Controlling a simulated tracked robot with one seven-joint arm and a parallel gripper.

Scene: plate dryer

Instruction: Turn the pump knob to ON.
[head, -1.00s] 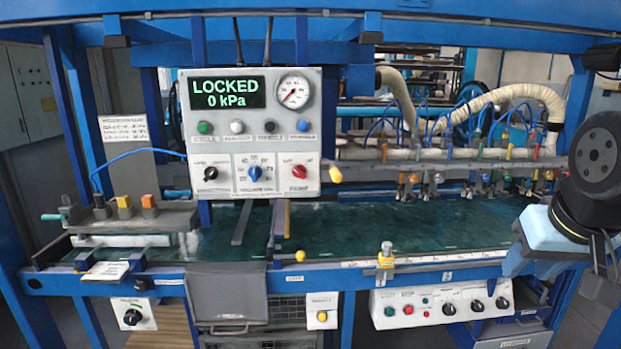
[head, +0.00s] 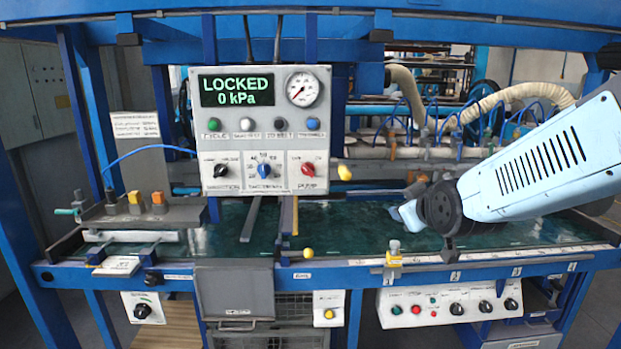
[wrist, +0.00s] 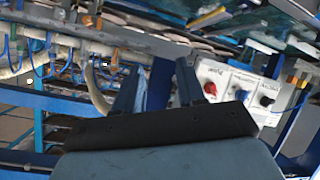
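The pump knob (head: 308,169) is red and sits at the lower right of the white control panel (head: 240,118). Its setting is too small to read. The panel display (head: 237,91) reads LOCKED, 0 kPa. In the wrist view the red knob (wrist: 210,87) shows just right of my fingers, with the panel seen upside down. My gripper (wrist: 157,78) has its two dark fingers apart, with nothing between them. In the head view my gripper (head: 405,214) is over the green bed, to the right of and below the panel, not touching the knob.
Black (head: 221,170) and blue (head: 264,171) knobs sit left of the pump knob. A yellow knob (head: 345,173) sticks out at the panel's right edge. Hoses and a manifold run behind my arm.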

